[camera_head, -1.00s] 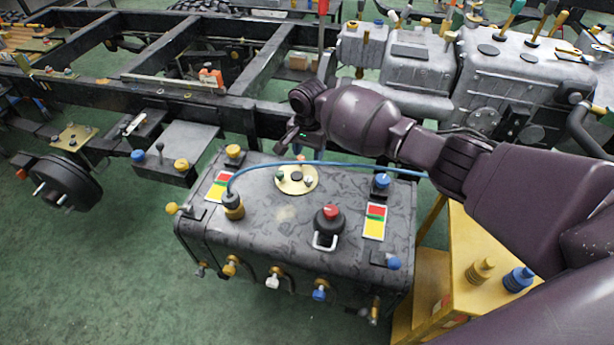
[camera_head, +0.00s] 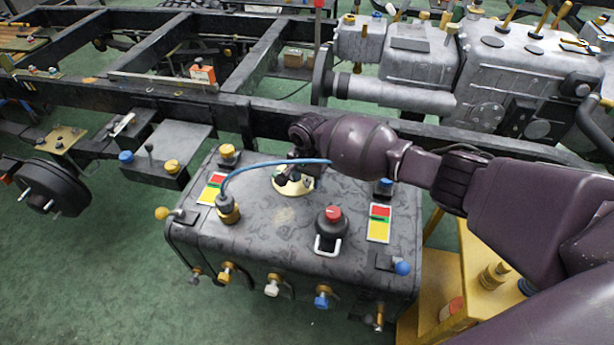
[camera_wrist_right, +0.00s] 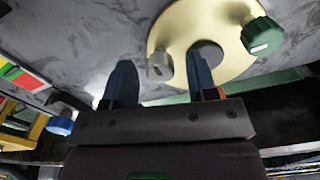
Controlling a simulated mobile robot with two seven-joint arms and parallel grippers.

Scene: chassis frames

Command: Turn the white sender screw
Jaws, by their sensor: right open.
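A round cream sender plate (camera_head: 293,184) sits on top of the dark grey tank (camera_head: 270,232), partly hidden by my right gripper. In the right wrist view the plate (camera_wrist_right: 228,22) carries a green knob (camera_wrist_right: 262,36), a dark centre and a small pale grey-white screw (camera_wrist_right: 160,66). My right gripper (camera_wrist_right: 160,80) is open, one blue-grey finger to each side of this screw. The screw appears in the gap between the fingertips; whether either finger touches it I cannot tell. In the head view my right gripper (camera_head: 284,173) is low over the plate. My left gripper is not in view.
A blue hose (camera_head: 270,163) arches across the tank close to my right gripper. A black red-topped cap (camera_head: 332,225) with a white handle, a yellow-based fitting (camera_head: 228,208) and a red-yellow label (camera_head: 380,222) stand around the plate. The chassis rail (camera_head: 200,105) runs behind.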

